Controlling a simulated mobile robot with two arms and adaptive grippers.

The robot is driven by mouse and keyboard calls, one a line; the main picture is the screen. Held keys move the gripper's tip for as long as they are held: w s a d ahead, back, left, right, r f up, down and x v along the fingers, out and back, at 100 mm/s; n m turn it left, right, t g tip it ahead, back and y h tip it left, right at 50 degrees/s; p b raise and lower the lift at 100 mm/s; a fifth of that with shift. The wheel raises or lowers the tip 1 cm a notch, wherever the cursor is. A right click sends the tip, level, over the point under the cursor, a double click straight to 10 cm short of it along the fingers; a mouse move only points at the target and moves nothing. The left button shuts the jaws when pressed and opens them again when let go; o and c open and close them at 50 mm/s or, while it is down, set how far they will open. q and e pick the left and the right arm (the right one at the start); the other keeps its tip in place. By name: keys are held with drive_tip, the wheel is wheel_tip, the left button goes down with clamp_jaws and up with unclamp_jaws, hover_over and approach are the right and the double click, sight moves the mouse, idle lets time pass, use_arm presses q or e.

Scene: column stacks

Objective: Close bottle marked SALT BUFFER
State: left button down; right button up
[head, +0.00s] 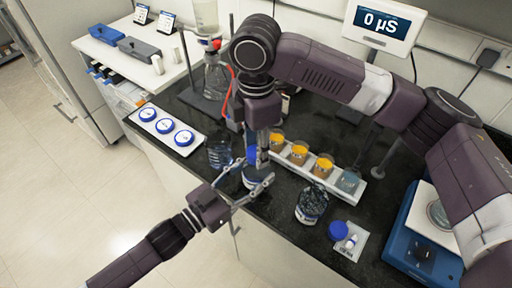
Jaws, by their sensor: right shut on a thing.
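My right gripper (262,158) points down at the middle of the bench, shut on a blue cap (251,149). A bottle (252,180) stands under it, largely hidden by both grippers. Whether the cap touches the bottle's neck cannot be told. My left gripper (254,177) reaches in from the lower left, its fingers spread on either side of this bottle. Whether they press on it is unclear. Another bottle (312,206), with a label, stands to the right, and a clear vessel (220,153) stands to the left. I cannot read SALT BUFFER on any label.
A blue cap (338,230) lies by a white mat (350,246). A white rack (349,197) holds orange-topped jars. A white strip (148,115) carries blue round discs. A blue balance (403,248) stands at right. A display (384,22) reads 0 µS.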

drive_tip(key=m, duration=0.3)
drive_tip(key=shift+m, duration=0.4)
drive_tip(key=m, duration=0.3)
drive_tip(key=shift+m, duration=0.4)
drive_tip(key=m, duration=0.7)
drive_tip(key=shift+m, duration=0.3)
drive_tip(key=m, duration=0.3)
drive_tip(key=shift+m, duration=0.4)
drive_tip(key=m, duration=0.3)
drive_tip(key=shift+m, duration=0.4)
drive_tip(key=m, duration=0.6)
drive_tip(key=o, duration=1.3)
drive_tip(key=shift+f, duration=0.1)
drive_tip(key=shift+o, duration=0.2)
